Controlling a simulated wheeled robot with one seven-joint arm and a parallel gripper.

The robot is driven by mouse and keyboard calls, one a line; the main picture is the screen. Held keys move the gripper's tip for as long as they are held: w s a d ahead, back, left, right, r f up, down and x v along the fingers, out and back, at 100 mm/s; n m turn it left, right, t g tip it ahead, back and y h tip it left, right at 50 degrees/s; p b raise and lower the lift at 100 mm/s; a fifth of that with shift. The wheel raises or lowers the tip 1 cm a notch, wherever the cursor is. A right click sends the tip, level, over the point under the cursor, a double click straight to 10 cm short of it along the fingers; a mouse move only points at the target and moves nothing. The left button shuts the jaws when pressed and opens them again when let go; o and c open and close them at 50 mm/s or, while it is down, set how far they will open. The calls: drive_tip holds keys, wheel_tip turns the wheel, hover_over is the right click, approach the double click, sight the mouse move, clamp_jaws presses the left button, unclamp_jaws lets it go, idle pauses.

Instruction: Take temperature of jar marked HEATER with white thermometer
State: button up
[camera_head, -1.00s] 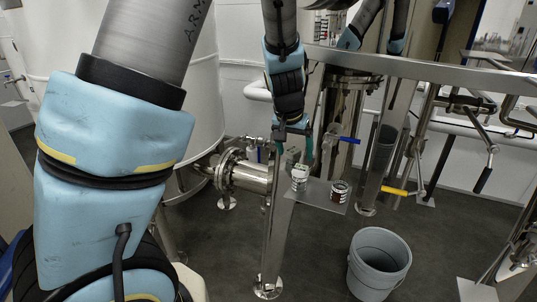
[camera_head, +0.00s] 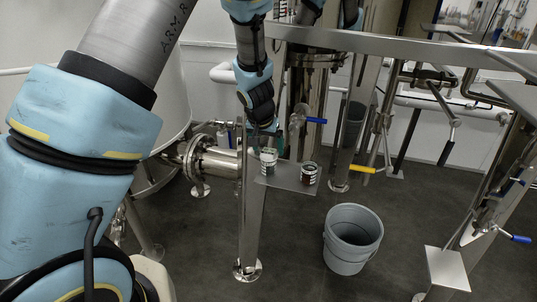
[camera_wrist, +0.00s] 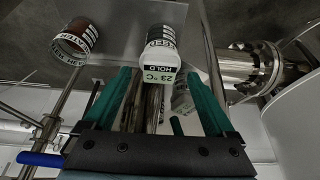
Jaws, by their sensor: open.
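The white thermometer (camera_wrist: 159,73) has a display reading 23 °C and HOLD, upside down in the wrist view. It sits at the near end of a jar with a black-and-white label (camera_wrist: 160,38), whose word is only partly legible. That jar also shows in the head view (camera_head: 268,163). A second jar (camera_wrist: 72,44), brown inside with a black-and-white label, stands apart to its left; its label is not legible. In the head view this jar (camera_head: 309,174) is on the right. My gripper (camera_wrist: 157,78) is open, its green fingers either side of the thermometer with gaps visible.
Both jars stand on a small metal shelf (camera_head: 287,181) fixed to a steel post (camera_head: 250,225). A grey bucket (camera_head: 352,240) stands on the floor. A flanged steel pipe (camera_head: 212,162) lies left of the shelf, and a blue-handled valve (camera_head: 305,120) is close behind.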

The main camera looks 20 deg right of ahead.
drive_tip(key=shift+w+d+f, duration=0.15)
drive_tip(key=shift+d+f, duration=0.05)
drive_tip(key=shift+f, duration=0.4)
clamp_jaws()
idle(0.3)
